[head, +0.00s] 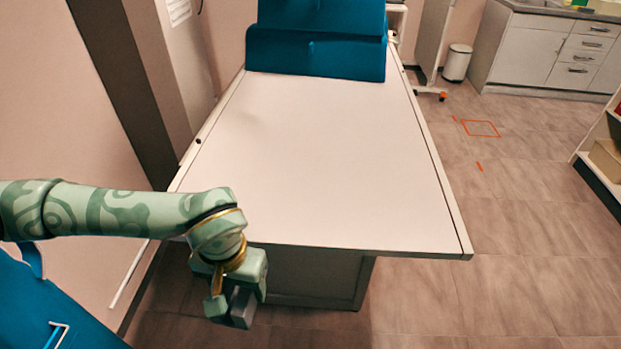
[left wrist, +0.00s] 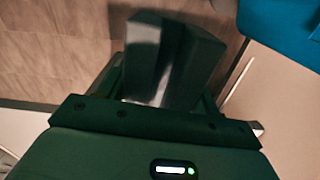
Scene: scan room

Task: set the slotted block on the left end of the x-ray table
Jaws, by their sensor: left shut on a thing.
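The x-ray table (head: 330,160) has a long white top with dark lines along its sides and runs away from me in the head view. My left gripper (head: 232,305) hangs beside the near left corner of the table, in front of its near edge. It is shut on a dark grey block, the slotted block (head: 243,306); the block also shows between the fingers in the left wrist view (left wrist: 175,55). Its slot cannot be made out. The gripper and block look apart from the table top. My right gripper is not in view.
Blue wedge cushions (head: 315,52) stand at the far end of the table; the rest of its top is bare. A wall and dark pillar (head: 125,80) lie close on the left. A blue thing (head: 45,310) is at lower left. Open floor (head: 530,230) lies to the right.

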